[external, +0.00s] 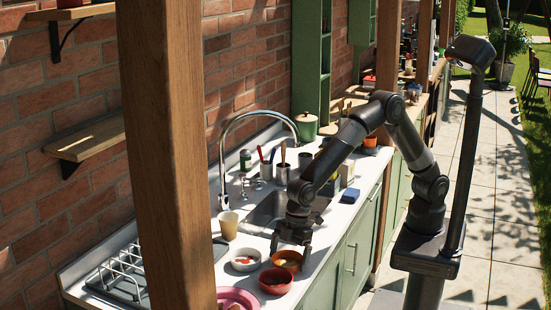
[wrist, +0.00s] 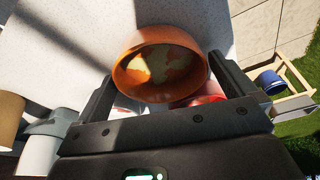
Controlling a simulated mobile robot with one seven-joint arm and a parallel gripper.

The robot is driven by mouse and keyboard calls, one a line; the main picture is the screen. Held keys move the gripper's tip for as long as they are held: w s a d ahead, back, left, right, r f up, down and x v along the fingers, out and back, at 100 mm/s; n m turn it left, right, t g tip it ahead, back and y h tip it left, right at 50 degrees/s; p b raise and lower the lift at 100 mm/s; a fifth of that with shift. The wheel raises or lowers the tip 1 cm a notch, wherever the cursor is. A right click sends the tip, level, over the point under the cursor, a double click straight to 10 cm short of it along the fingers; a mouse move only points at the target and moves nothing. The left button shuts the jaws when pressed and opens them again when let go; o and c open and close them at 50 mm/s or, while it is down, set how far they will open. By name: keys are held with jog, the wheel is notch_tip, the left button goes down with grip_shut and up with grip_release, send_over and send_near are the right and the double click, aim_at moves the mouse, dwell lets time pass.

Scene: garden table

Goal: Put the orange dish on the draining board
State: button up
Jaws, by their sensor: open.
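The orange dish (external: 287,263) stands on the white counter beside the sink, with something pale and reddish-brown inside. In the wrist view the dish (wrist: 126,75) sits between the two spread fingers of my gripper (wrist: 160,72). In the external view my gripper (external: 290,248) points down at the dish and partly hides it; it is open and holds nothing. I cannot tell whether a finger touches the rim. The draining board (external: 91,287), with a white wire rack on it, is at the lower left, partly hidden by the wooden post.
A red bowl (external: 276,281) stands close in front of the dish, and a white bowl (external: 245,260) to its left. A yellowish cup (external: 228,225), the sink (external: 265,211) and a tall tap (external: 224,160) are behind.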

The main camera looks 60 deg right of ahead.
aim_at(295, 260)
jog(key=v, duration=1.2)
jog(key=shift+d+r, duration=0.15)
jog(key=shift+r, duration=0.05)
jog(key=w+d+r+m+t, duration=0.1)
jog(key=d+r+m, duration=0.15)
jog(key=d, duration=0.75)
jog(key=w+d+r+m+t+h, duration=0.15)
jog(key=d+r, duration=0.25)
jog(key=d, duration=0.7)
jog(key=w+d+r+m+t+y, duration=0.1)
jog(key=w+d+r+m, duration=0.15)
jog(key=d, duration=0.75)
jog(key=s+d+f+m+h, duration=0.1)
jog(key=s+d+m, duration=0.3)
jog(key=s+d, duration=0.3)
jog(key=s+d+f+m+t+h, duration=0.1)
jog(key=s+d+m, duration=0.3)
jog(key=d, duration=1.1)
jog(key=s, duration=0.3)
jog(key=shift+s+f, duration=0.3)
jog(key=shift+f, duration=0.1)
